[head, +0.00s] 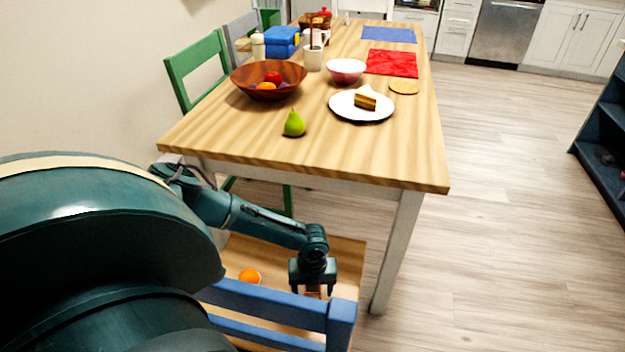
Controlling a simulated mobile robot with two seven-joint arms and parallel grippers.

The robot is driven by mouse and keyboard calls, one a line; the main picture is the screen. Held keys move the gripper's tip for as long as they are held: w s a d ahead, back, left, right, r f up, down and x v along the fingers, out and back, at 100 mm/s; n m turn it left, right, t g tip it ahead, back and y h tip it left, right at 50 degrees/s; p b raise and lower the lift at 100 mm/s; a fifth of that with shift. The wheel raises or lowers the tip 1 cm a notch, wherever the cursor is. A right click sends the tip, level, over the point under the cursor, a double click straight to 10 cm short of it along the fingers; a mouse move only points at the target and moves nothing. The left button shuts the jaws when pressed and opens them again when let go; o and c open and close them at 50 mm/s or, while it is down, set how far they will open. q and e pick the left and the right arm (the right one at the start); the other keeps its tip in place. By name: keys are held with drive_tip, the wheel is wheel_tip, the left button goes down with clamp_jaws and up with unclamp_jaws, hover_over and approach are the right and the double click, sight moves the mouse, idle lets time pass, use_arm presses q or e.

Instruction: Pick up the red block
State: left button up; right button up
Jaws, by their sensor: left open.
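My left gripper (313,290) points down over the wooden seat of a blue chair (345,262), near the seat's right side. Its jaws are open. A small reddish-brown patch shows between and below the fingers, but it is too small and covered to tell whether it is the red block. No red block shows clearly anywhere else. My right gripper is not in view.
An orange (249,276) lies on the seat left of the gripper. The chair's blue backrest (270,300) stands in front. The wooden table (230,137) is just beyond, holding a pear (294,123), a fruit bowl (245,80) and a cake plate (345,108).

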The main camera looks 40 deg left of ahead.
use_arm(q)
drive_tip(key=shift+f, duration=0.5)
drive_tip(key=c, duration=1.1)
